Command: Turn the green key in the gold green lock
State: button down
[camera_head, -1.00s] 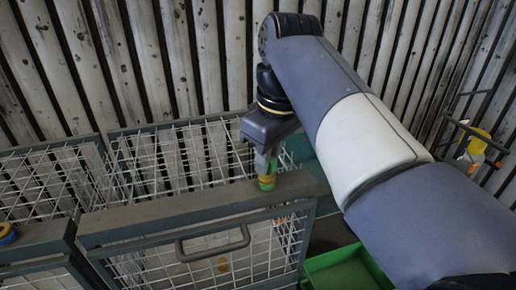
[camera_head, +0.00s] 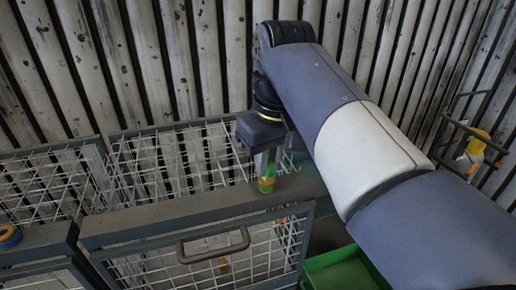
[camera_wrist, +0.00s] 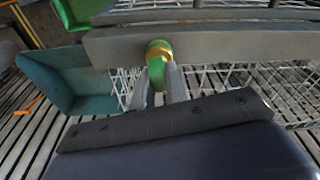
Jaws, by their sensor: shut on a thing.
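The gold and green lock (camera_head: 265,187) sits on the top rail of the wire cage's front gate, near its right end. In the wrist view the gold lock (camera_wrist: 161,47) shows as a round band against the grey rail. The green key (camera_wrist: 156,73) is at the lock, between my fingers. My gripper (camera_wrist: 158,90) is shut on the key. In the head view my gripper (camera_head: 267,168) points down from above the rail, at the lock. How deep the key sits in the lock is hidden.
A blue and gold lock (camera_head: 8,236) is on the neighbouring rail at far left. The gate has a grey handle (camera_head: 213,247). A green bin (camera_head: 345,270) stands low at right, and a teal bin (camera_wrist: 65,80) is beside the cage. A slatted wall stands behind.

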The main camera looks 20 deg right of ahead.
aim_at(271, 170)
jog(key=shift+m, duration=0.6)
jog(key=shift+m+p, duration=0.4)
jog(key=shift+m, duration=0.4)
jog(key=c, duration=1.3)
grip_release()
jog(key=shift+c, duration=0.2)
jog(key=shift+r, duration=0.1)
notch_tip(271, 170, up, 10)
jog(key=s, duration=0.1)
jog(key=shift+s+r, duration=0.25)
jog(key=shift+s, duration=0.1)
